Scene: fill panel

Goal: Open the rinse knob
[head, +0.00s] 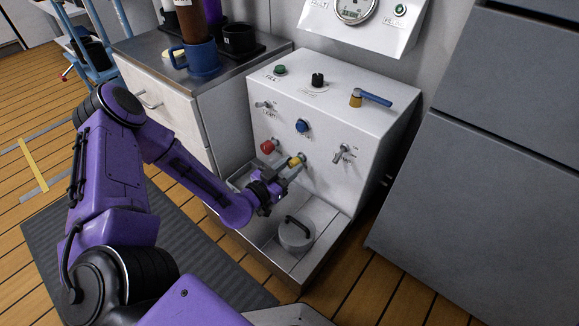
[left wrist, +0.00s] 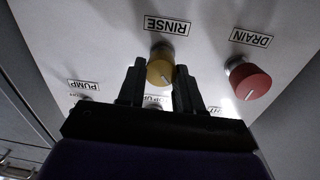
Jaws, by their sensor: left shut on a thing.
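The rinse knob (head: 295,161) is yellow and sits low on the front of the white panel box (head: 330,125). In the left wrist view the yellow knob (left wrist: 160,66) shows under an upside-down RINSE label, with a white line on its face. My left gripper (head: 287,169) is at the knob, its two dark fingers (left wrist: 160,85) shut on it from either side. Part of the knob is hidden by the fingers. My right gripper is in neither view.
A red drain knob (head: 268,147) sits close to the left of the rinse knob; it also shows in the left wrist view (left wrist: 249,82). A blue knob (head: 302,126) and a metal toggle (head: 343,153) are nearby. A lidded pot (head: 296,236) stands in the tray below.

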